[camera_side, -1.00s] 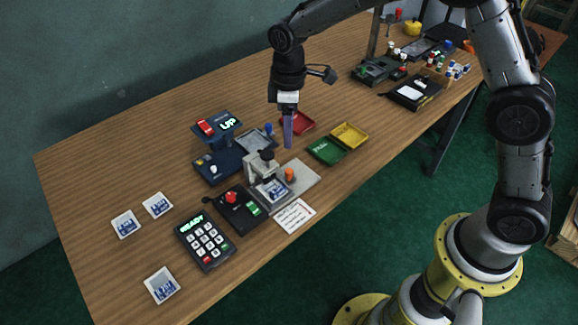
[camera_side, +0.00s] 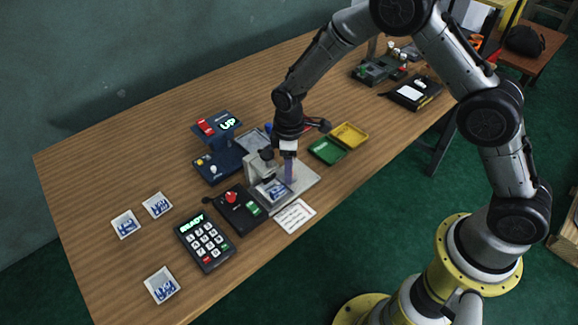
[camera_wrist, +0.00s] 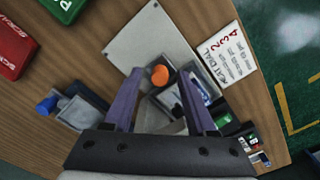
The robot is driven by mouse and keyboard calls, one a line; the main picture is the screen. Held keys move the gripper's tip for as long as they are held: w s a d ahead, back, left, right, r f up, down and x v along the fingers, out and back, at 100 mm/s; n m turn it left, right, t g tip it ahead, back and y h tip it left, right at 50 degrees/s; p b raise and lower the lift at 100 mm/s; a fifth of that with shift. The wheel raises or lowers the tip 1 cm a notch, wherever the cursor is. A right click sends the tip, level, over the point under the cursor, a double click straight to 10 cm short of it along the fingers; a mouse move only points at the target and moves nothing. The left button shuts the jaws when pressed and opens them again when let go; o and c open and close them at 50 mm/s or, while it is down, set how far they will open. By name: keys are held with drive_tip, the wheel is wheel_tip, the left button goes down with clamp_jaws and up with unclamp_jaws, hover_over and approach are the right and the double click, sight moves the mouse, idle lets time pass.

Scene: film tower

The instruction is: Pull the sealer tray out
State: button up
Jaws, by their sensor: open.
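A grey press-like station has a pale base plate (camera_side: 305,182), which also shows in the wrist view (camera_wrist: 140,42). I take its slide with the orange knob (camera_wrist: 160,75) as the sealer tray. A white square dish with a blue picture (camera_side: 272,190) sits at the near end, below the press head (camera_side: 266,158). My gripper (camera_side: 289,180) points down over the plate at the knob. In the wrist view its purple fingers (camera_wrist: 160,80) are open, one on each side of the knob. Whether they touch it, I cannot tell. The fingers hide the knob in the side view.
A dark blue device with an "UP" display (camera_side: 217,125) stands behind left. A black box with a red knob (camera_side: 238,208) and a keypad (camera_side: 204,243) stand at the left. Green (camera_side: 327,151) and yellow (camera_side: 350,134) trays lie right. A note card (camera_side: 295,215) lies in front.

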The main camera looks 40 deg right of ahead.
clamp_jaws()
idle(1.4)
